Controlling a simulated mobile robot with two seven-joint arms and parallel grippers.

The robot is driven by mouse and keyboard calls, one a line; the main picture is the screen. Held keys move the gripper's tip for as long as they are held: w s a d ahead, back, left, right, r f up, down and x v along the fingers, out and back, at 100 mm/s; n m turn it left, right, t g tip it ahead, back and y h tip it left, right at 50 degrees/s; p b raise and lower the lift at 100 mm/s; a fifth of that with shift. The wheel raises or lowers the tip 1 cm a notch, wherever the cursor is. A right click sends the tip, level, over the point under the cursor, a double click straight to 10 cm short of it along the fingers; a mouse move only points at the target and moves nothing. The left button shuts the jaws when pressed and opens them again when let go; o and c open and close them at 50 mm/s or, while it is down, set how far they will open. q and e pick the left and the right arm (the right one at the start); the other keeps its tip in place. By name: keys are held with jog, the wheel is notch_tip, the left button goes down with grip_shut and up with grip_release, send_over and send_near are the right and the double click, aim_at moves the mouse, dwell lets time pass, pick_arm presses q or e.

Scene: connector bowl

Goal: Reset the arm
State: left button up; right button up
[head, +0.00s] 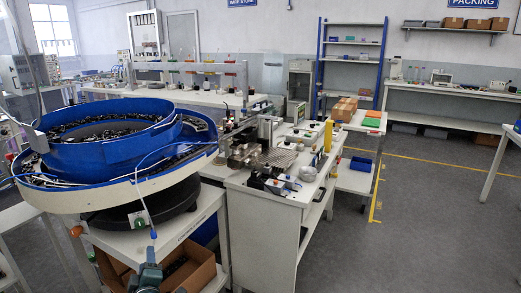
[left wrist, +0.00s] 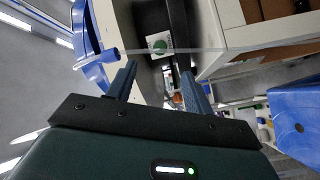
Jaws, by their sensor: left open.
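My left gripper (head: 149,268) is low in the head view, in front of the bowl feeder's stand. In the left wrist view its two dark fingers (left wrist: 160,84) are spread apart, with nothing held between them. A thin pale tube (head: 141,190) hangs from the blue feeder bowl (head: 100,160) and ends in a blue tip (head: 153,235) just above the gripper. In the left wrist view a blue connector end (left wrist: 98,60) lies beyond the left finger, apart from or just touching it; I cannot tell which. My right gripper is not in view.
A white workbench (head: 265,215) with small fixtures stands right of the bowl. A cardboard box (head: 199,268) sits on the stand's lower shelf, close to the gripper. Grey floor (head: 420,230) is clear at the right. Blue shelving (head: 352,55) stands behind.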

pick_arm(q)
jog(key=s+d+f+m+g+h, duration=0.1)
jog(key=s+d+f+m+h, duration=0.1)
jog(key=s+d+m+h, duration=0.2)
jog(key=s+d+f+m+g+h+p, duration=0.1)
jog(key=s+d+f+m+h, duration=0.2)
jog(key=s+d+m, duration=0.6)
jog(key=s+m+h, duration=0.1)
jog(key=s, duration=0.3)
jog(key=shift+d+m+h, duration=0.25)
jog(key=shift+m+h, duration=0.05)
jog(key=shift+h, duration=0.1)
jog(key=s+d+m+g, duration=0.1)
jog(key=s+d+m, duration=0.1)
jog(key=s, duration=0.2)
jog(key=s+d+m+g+h, duration=0.1)
jog(key=s+d+m, duration=0.1)
jog(key=s, duration=0.3)
jog(key=s+d+m+g+h+p, duration=0.1)
jog(key=s+d, duration=0.2)
jog(key=s, duration=0.2)
jog(key=shift+d+r+m+g, duration=0.2)
jog(key=shift+d+m+g, duration=0.2)
jog(key=shift+c, duration=0.3)
